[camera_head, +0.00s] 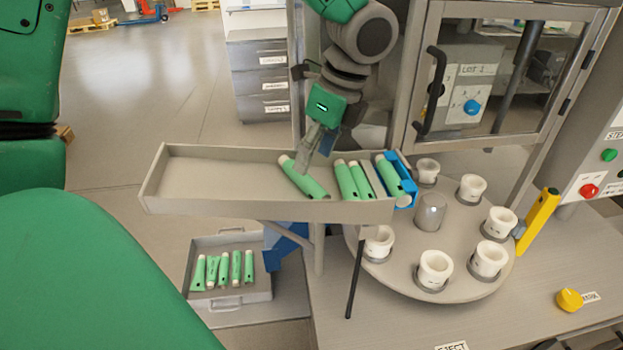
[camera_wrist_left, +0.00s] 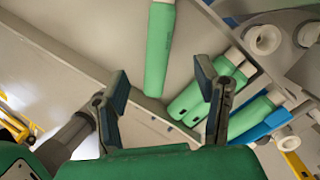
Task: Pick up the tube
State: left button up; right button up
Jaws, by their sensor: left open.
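A green tube with a white cap (camera_head: 305,180) lies tilted in the long grey tray (camera_head: 212,177), apart from several other green tubes (camera_head: 347,180) at the tray's right end. My left gripper (camera_head: 308,158) reaches down over the tray, with its fingers just above the capped end of the tilted tube. In the left wrist view, the left gripper (camera_wrist_left: 162,76) is open, and a green tube (camera_wrist_left: 159,52) shows between and beyond its fingers; I see no contact. The right gripper is not in view.
A blue part (camera_head: 404,178) sits at the tray's right end. Beside it is a round table (camera_head: 404,270) with several white cups (camera_head: 435,268). A lower grey bin (camera_head: 263,281) holds more tubes. The tray's left half is empty. A glass-doored cabinet (camera_head: 490,95) stands behind.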

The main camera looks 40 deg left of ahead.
aim_at(309, 177)
pick_arm(q)
jog(key=a+f, duration=0.1)
jog(key=f, duration=0.1)
jog(key=s+a+f+p, duration=0.1)
jog(key=a+f, duration=0.1)
jog(key=shift+a+f, duration=0.3)
jog(key=shift+f, duration=0.05)
jog(key=shift+d+f, duration=0.2)
jog(key=shift+f, duration=0.1)
jog(key=shift+d, duration=0.4)
jog(key=shift+d+r, duration=0.2)
jog(key=shift+d, duration=0.75)
jog(key=c, duration=1)
jog(key=shift+a+f, duration=0.1)
jog(key=shift+a, duration=0.55)
jog(key=shift+a+f, duration=0.1)
jog(key=shift+a, duration=0.4)
jog(key=shift+c, duration=0.3)
jog(key=shift+d, duration=0.15)
jog(key=shift+c, duration=0.4)
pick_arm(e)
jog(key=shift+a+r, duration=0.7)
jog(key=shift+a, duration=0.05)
